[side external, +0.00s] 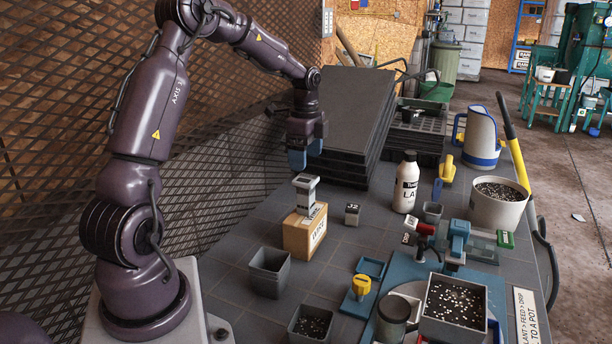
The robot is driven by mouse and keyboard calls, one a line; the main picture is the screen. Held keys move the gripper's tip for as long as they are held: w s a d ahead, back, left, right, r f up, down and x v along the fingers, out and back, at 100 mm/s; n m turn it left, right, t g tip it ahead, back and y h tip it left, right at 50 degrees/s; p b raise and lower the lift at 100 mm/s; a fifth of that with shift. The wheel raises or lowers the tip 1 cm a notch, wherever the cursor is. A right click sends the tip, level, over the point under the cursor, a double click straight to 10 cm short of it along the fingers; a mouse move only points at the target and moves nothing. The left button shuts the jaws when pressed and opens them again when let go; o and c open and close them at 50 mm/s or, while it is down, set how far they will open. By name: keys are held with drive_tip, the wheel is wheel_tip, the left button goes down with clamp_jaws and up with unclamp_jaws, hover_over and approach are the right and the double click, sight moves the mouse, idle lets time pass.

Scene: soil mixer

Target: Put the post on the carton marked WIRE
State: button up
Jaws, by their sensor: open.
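A small pale grey post (305,194) with a wider dark-topped head stands upright on the tan carton (296,238). The carton has a white label on its front that reads WIRE. The post's foot appears to rest on the carton's top. My gripper (305,156) points down with its blue fingers open and empty. It is above the post's head and apart from it.
A small grey block marked J2 (352,214) stands right of the carton. Grey pots (269,272) stand in front. A white bottle (406,183) and stacked dark trays (350,125) are behind and right. A yellow-knobbed blue piece (360,288) lies nearer the front.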

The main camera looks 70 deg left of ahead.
wheel_tip(320, 180, up, 3)
drive_tip(key=shift+r, duration=0.15)
drive_tip(key=s+d+r+n+t+y, duration=0.15)
drive_tip(key=d+r, duration=0.25)
drive_tip(key=d, duration=0.4)
drive_tip(key=s+d+r+n, duration=0.2)
drive_tip(key=d+r, duration=0.2)
drive_tip(key=d, duration=0.3)
drive_tip(key=s+d+n+t+h, duration=0.1)
drive_tip(key=s+d+n+t, duration=0.3)
drive_tip(key=s+d, duration=0.7)
drive_tip(key=shift+s+d+r+n, duration=0.2)
drive_tip(key=shift+s+d+n, duration=0.1)
drive_tip(key=shift+d+n, duration=0.5)
